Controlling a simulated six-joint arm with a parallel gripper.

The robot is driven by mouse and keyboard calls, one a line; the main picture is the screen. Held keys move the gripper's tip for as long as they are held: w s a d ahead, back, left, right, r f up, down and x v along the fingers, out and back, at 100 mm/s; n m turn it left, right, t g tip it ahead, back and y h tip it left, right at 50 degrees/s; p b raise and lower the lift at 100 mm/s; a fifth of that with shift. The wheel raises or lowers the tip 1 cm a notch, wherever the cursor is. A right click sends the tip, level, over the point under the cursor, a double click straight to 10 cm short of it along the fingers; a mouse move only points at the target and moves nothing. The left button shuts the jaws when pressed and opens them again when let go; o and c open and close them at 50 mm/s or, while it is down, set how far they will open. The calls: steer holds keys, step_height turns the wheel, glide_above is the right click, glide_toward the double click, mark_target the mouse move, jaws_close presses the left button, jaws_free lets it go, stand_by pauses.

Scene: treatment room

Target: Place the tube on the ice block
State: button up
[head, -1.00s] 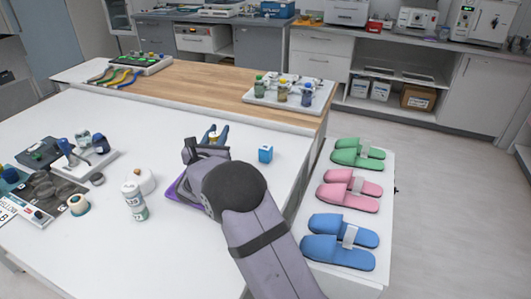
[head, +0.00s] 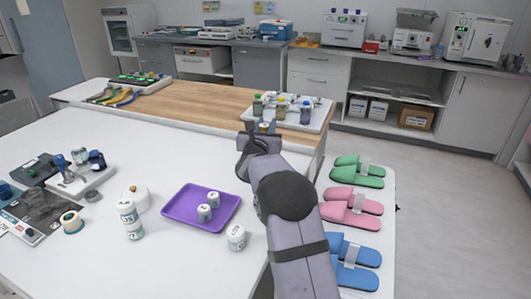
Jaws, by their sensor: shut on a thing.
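My gripper (head: 262,130) is over the far right part of the white table, near the wooden section. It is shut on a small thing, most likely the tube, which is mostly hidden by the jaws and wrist. Only a bit of blue and yellow shows at the fingertips, and I cannot tell tube from finger there. The small blue cube seen earlier, likely the ice block, is not visible now. My gripper and wrist cover that part of the table, so I cannot tell whether the held thing touches it.
A purple tray (head: 176,214) with white jars stands left of my arm. Another white jar (head: 236,238) is in front of it, and a white bottle (head: 130,219) to its left. A white tray (head: 317,122) of vials lies beyond my gripper. Slippers (head: 352,202) lie at right.

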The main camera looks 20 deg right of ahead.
step_height(320, 180, down, 8)
steer(key=shift+p, duration=0.4)
stand_by(0.3)
steer(key=o, duration=1)
steer(key=shift+o, duration=0.2)
steer(key=shift+r, duration=0.1)
steer(key=b+v, duration=0.2)
steer(key=v, duration=1)
